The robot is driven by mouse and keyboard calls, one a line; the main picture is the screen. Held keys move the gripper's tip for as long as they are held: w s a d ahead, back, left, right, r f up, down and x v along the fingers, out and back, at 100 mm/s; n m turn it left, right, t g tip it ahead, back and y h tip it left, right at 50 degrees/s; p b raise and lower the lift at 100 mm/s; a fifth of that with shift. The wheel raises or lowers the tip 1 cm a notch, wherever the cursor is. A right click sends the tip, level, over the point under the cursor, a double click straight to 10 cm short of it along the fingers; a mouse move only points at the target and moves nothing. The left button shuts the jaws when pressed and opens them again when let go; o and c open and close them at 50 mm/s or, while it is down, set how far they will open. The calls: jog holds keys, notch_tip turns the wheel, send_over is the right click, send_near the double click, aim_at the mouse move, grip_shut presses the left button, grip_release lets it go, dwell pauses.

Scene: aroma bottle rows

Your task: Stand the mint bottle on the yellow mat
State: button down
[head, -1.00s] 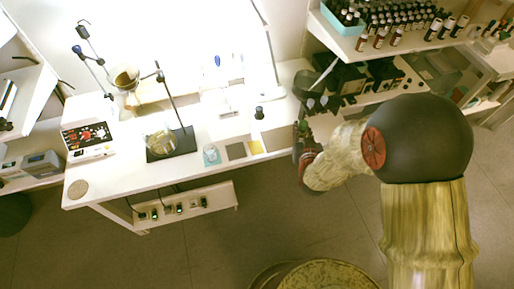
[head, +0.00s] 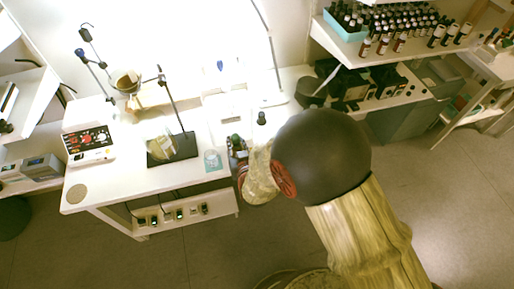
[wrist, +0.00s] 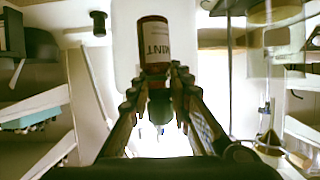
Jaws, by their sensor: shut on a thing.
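The mint bottle (wrist: 155,45) is brown with a white label reading MINT and a dark cap. In the wrist view my gripper (wrist: 158,92) has its fingers closed on both sides of it, near the cap end. In the head view my gripper (head: 238,150) is over the front edge area of the white bench, just right of the glass beaker. The yellow mat and the grey mat beside it are hidden behind my gripper and arm. I cannot tell whether the bottle touches the bench.
A glass beaker (head: 212,160) stands close left of my gripper. A dark bottle (head: 261,118) stands behind it. A stand with a black base (head: 172,148) is further left. A shelf with several bottles (head: 385,45) is at the upper right.

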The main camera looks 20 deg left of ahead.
jog(key=shift+w+d+f+b, duration=0.65)
jog(key=shift+w+d+f, duration=0.15)
jog(key=shift+w+f, duration=1.05)
jog(key=shift+w+d+f+b, duration=0.75)
jog(key=shift+w+f, duration=0.75)
jog(key=shift+f, duration=0.55)
jog(key=shift+w+d+f+b, duration=0.55)
jog(key=shift+w+d+f, duration=0.3)
jog(key=shift+w+f, duration=1)
jog(key=shift+s+f, duration=0.15)
jog(key=shift+f, duration=0.15)
jog(key=c, duration=1.6)
grip_release()
jog(key=shift+c, duration=0.2)
jog(key=shift+r, duration=0.25)
jog(key=p+v, duration=0.2)
jog(key=v, duration=1)
